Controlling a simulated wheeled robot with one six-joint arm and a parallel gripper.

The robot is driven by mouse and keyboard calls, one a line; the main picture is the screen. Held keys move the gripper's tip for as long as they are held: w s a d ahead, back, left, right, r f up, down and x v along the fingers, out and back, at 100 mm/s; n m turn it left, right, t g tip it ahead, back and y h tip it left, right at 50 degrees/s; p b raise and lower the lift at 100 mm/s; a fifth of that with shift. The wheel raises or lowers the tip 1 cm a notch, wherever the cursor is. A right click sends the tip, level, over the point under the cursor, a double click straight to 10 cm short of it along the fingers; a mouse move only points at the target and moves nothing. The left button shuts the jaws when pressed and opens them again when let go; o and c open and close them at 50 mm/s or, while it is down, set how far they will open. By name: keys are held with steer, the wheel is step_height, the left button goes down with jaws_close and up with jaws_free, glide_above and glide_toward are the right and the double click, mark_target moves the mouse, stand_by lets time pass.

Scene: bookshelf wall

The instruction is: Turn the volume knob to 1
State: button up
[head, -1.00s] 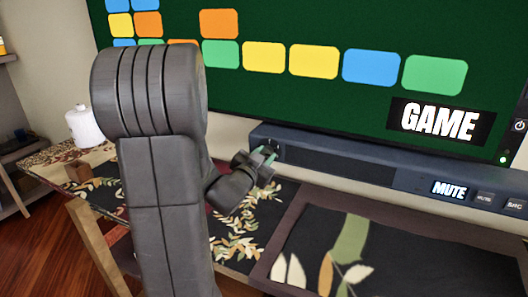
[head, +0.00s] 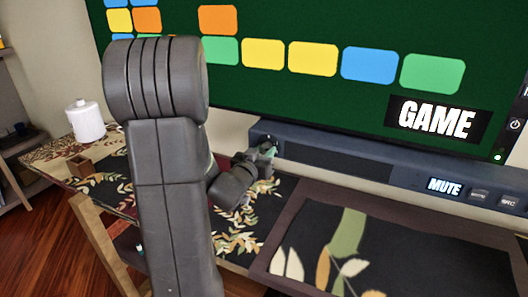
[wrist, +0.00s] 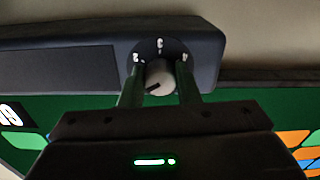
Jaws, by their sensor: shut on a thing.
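The volume knob (wrist: 159,77) is a small pale round knob on a dark dial near the end of the blue-grey soundbar (head: 340,157). In the wrist view the soundbar appears upside down, and the knob's dark pointer line points to the lower left. My gripper (head: 266,147) is at the soundbar's left end in the head view, hiding the knob there. In the wrist view its green fingers (wrist: 159,70) sit on both sides of the knob, shut on it. The soundbar's display (head: 445,187) reads MUTE.
The large screen (head: 300,100) stands just behind the soundbar, with coloured tiles and a GAME label (head: 437,120). Two buttons (head: 494,198) sit right of the display.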

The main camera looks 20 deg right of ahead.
steer(key=o, duration=1)
steer(key=v, duration=1.4)
steer(key=shift+w+p, duration=0.1)
steer(key=shift+p, duration=0.25)
steer(key=shift+d, duration=0.1)
steer(key=x, duration=1.3)
steer(key=shift+w+d+b, duration=0.25)
steer(key=shift+d+b, duration=0.05)
steer(key=shift+b, duration=0.05)
steer(key=shift+a, duration=0.1)
